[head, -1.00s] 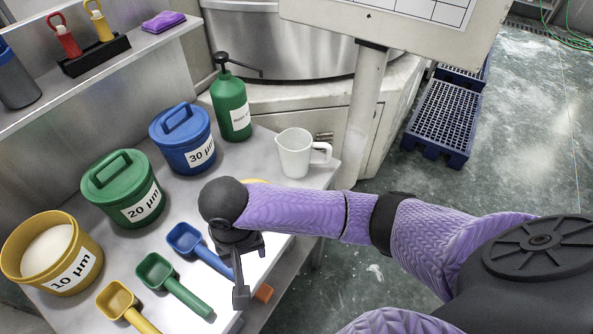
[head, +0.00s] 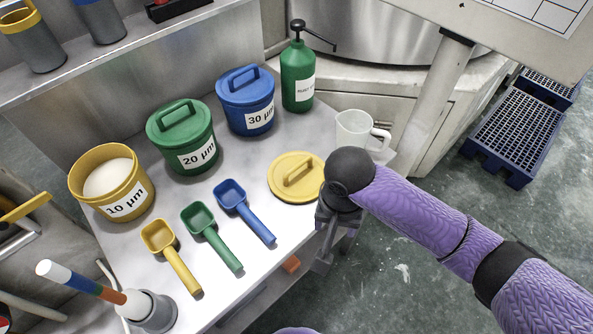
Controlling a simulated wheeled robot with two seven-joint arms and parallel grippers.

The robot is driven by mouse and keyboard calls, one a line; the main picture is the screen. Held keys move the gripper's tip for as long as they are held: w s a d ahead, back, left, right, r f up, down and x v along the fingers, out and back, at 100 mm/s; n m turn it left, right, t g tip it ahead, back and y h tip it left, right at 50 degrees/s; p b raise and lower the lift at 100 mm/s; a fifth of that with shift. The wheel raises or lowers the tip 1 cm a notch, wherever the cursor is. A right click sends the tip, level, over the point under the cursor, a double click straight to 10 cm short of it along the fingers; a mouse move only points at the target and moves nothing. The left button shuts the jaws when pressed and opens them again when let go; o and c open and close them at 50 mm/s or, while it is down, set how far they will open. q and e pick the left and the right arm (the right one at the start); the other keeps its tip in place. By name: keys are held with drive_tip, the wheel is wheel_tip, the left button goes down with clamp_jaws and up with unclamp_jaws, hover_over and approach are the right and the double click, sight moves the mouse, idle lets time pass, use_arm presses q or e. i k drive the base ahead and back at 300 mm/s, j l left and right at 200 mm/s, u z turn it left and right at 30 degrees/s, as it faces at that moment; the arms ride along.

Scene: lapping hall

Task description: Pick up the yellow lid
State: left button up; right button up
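The yellow lid (head: 286,187) lies flat on the metal table, its raised bar handle on top. It is right of the blue scoop and near the table's front right edge. My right arm comes in from the right. Its dark wrist is beside the lid's right side, and my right gripper (head: 325,245) points down at the table's front edge, apart from the lid. Nothing shows in it; the finger gap is hard to see from here. My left gripper is out of view.
An open yellow tub (head: 123,203) of pale powder, a lidded green tub (head: 190,154) and a lidded blue tub (head: 248,122) stand behind yellow, green and blue scoops (head: 236,202). A green pump bottle (head: 293,92) and white jug (head: 352,130) stand behind the lid.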

sight(295, 177)
drive_tip(key=l+u, duration=0.2)
drive_tip(key=u, duration=0.2)
drive_tip(key=l+u, duration=0.2)
drive_tip(key=u, duration=0.15)
drive_tip(key=l+u, duration=0.2)
drive_tip(key=u, duration=0.2)
drive_tip(key=i+l+u, duration=0.2)
drive_tip(key=i+l, duration=0.15)
drive_tip(key=l, duration=0.25)
